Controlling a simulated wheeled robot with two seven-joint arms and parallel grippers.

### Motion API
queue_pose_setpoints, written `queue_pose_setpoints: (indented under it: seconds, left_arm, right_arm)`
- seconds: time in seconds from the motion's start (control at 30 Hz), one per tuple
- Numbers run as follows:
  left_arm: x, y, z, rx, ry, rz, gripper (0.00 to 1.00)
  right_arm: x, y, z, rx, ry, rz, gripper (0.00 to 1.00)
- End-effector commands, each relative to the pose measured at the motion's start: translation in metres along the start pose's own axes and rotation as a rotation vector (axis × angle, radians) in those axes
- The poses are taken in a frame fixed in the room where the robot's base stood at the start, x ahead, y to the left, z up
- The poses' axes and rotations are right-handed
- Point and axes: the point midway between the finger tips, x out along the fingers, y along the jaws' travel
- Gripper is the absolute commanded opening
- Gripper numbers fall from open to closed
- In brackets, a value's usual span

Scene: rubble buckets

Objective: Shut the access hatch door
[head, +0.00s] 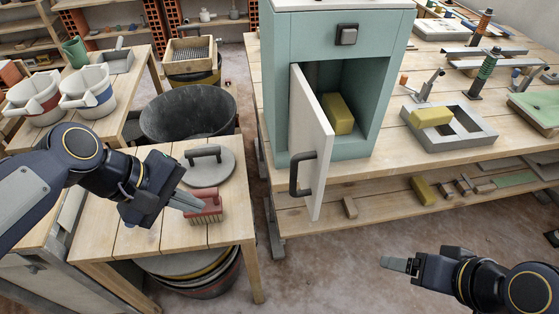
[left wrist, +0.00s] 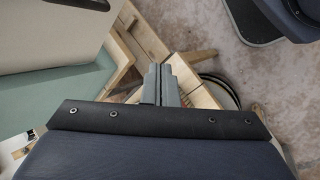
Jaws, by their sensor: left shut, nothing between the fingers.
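The access hatch door (head: 316,155) is a pale panel hinged on the left side of a teal cabinet (head: 306,45). It stands open, swung out toward me. Its dark handle (head: 301,175) is on the outer face, near the free edge. My left gripper (head: 198,203) is shut and empty, left of the handle and apart from it, in front of the red brush. Its closed fingers also show in the left wrist view (left wrist: 161,84). My right gripper (head: 390,264) is at lower right, clear of the door; its finger gap is not visible.
A yellow block (head: 339,113) lies inside the cabinet. A red brush (head: 206,205) and a grey trowel-like tool (head: 207,166) rest on the left table. A black tub (head: 188,112) stands behind it.

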Motion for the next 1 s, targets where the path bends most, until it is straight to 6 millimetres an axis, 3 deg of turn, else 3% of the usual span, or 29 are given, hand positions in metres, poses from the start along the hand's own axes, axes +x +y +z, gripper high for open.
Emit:
queue_pose_setpoints:
  seconds: [0.03,0.1,0.3,0.57,1.0]
  left_arm:
    - [-0.003,0.022,-0.007,-0.161,-0.063,-0.009,0.00]
    - [-0.004,0.048,-0.013,-0.381,-0.146,-0.024,0.00]
    - [-0.002,0.094,-0.026,-0.784,-0.300,-0.086,0.00]
    - [0.017,0.101,-0.022,-0.863,-0.330,-0.106,0.00]
    - [0.098,0.108,0.009,-0.857,-0.328,-0.105,0.00]
  right_arm:
    - [-0.005,-0.002,-0.003,0.000,0.000,0.000,0.76]
    - [-0.008,-0.004,-0.004,0.000,0.000,0.000,0.76]
    - [-0.012,-0.006,-0.006,0.000,0.000,0.000,0.76]
    - [-0.012,-0.005,-0.006,0.000,0.000,0.000,0.76]
    - [-0.011,-0.005,-0.005,0.000,0.000,0.000,0.76]
